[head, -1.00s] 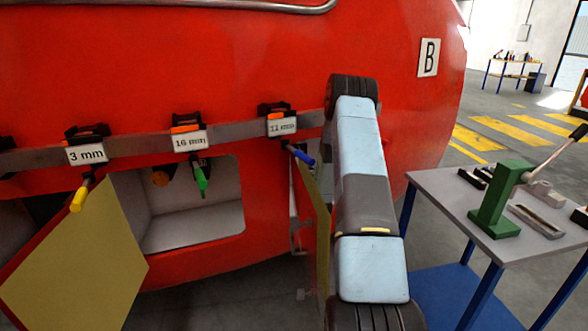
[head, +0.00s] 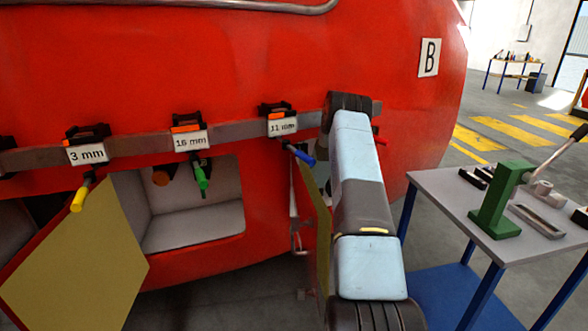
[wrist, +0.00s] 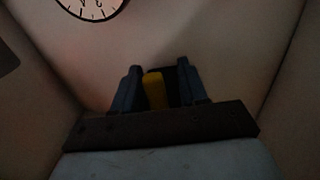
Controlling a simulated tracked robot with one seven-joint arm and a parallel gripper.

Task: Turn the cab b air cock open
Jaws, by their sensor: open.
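In the wrist view my gripper (wrist: 158,70) is open inside a dim, pale-walled compartment. A yellow piece (wrist: 154,90), which looks like the handle of the air cock, stands between the two dark blue fingers, closer to the left one. I cannot tell whether a finger touches it, and the cock's body and pipe are not visible. In the head view my arm covers the gripper and most of the right-hand compartment (head: 322,155). The letter B plate (head: 429,57) is on the red nosecone to the right of my arm.
A round dial gauge (wrist: 90,6) is at the wrist view's top left. An open yellowish door (head: 322,235) hangs beside my arm. Tools with blue (head: 303,155), green (head: 202,177) and yellow (head: 80,195) handles hang on the rail. A workbench (head: 540,215) stands right.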

